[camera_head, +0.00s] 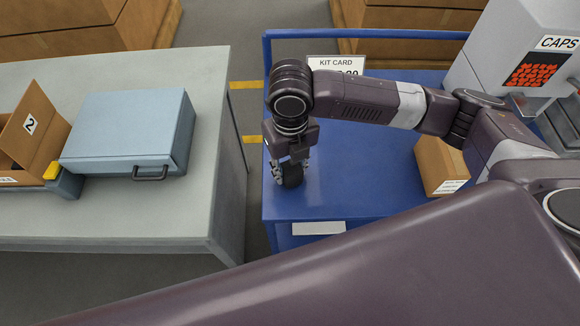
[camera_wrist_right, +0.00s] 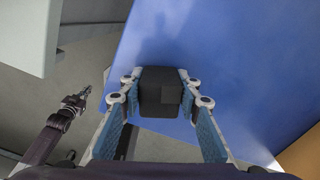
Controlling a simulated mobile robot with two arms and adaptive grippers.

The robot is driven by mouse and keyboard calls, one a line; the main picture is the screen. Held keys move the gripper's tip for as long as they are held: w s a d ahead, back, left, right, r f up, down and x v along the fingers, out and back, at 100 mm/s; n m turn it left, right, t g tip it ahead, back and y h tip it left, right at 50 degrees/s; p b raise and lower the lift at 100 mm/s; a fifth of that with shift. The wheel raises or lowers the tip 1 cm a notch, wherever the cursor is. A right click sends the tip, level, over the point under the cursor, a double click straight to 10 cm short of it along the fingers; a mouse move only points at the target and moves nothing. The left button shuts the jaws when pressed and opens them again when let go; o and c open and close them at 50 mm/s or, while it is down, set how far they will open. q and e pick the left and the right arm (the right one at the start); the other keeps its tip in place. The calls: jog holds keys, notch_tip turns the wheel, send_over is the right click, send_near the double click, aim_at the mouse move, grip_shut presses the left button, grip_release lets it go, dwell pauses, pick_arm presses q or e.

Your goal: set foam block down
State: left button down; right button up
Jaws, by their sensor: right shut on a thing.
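The foam block (camera_wrist_right: 162,92) is a dark, nearly black block. In the right wrist view it sits between the two fingers of my right gripper (camera_wrist_right: 160,98), which is shut on it. In the head view my right gripper (camera_head: 290,172) points down over the near left part of the blue cart top (camera_head: 350,188), with the dark block (camera_head: 292,178) between its fingers. I cannot tell whether the block touches the cart top. My left gripper (camera_wrist_right: 84,97) shows small at the left of the right wrist view, away from the block; its fingers are too small to read.
A cardboard box (camera_head: 438,166) and the caps machine (camera_head: 520,50) stand on the cart's right side. A kit card (camera_head: 335,63) stands at the back. A grey table (camera_head: 215,110) with a blue case (camera_head: 128,125) is left, across a gap. The cart's middle is clear.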

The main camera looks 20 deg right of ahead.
aim_at(290, 165)
jog(key=o, duration=0.3)
jog(key=shift+f, duration=0.15)
jog(key=o, duration=0.4)
jog(key=shift+o, duration=0.2)
notch_tip(290, 165, up, 12)
jog(key=shift+r+b, duration=0.2)
jog(key=shift+b, duration=0.7)
